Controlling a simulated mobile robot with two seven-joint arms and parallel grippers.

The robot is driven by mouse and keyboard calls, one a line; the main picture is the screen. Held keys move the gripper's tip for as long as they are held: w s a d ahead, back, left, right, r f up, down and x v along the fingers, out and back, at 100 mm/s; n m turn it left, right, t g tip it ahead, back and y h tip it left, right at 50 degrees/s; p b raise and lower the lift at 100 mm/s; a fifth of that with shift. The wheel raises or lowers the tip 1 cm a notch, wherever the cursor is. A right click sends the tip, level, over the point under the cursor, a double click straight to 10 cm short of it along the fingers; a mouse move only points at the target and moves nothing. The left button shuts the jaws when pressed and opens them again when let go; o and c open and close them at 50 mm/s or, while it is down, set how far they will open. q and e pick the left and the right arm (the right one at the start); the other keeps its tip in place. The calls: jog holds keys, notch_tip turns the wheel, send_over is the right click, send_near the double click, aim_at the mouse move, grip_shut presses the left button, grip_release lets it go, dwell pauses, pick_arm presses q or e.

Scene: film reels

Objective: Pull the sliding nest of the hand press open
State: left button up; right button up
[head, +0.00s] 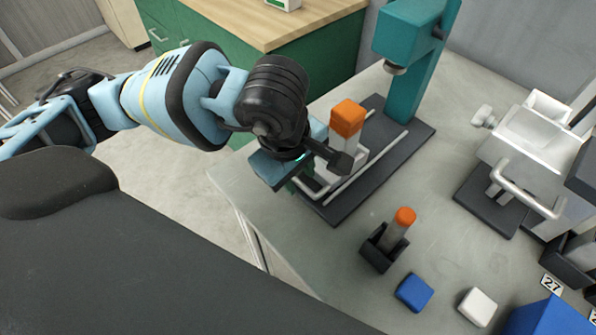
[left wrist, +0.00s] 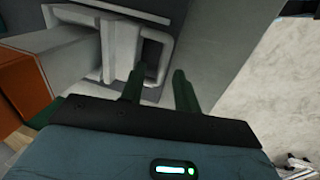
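The hand press (head: 408,70) is teal and stands on a dark base plate (head: 408,140) with light rails. Its sliding nest (head: 357,152) is a pale block on the rails, in front of the press column; an orange-topped part (head: 348,118) stands at it. The nest's grey loop handle (left wrist: 163,75) shows in the left wrist view. My left gripper (left wrist: 160,90) is open there, one green finger inside the loop and the other outside, the handle bar between them with gaps visible. In the head view my left gripper (head: 300,178) hides part of the handle. My right gripper is not in view.
A dark holder (head: 378,250) with an orange-capped grey piece, a blue block (head: 414,292) and a white block (head: 478,306) lie in front. A white machine (head: 530,140) with a handle stands right. A blue bin (head: 548,318) is at lower right. The table's left edge is close to my left gripper.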

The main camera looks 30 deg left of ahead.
pick_arm(q)
notch_tip(320, 180, up, 8)
jog(key=s, duration=0.1)
jog(key=shift+s+a+f, duration=0.15)
jog(key=shift+s+a, duration=0.05)
jog(key=shift+a, duration=0.1)
dwell(0.6)
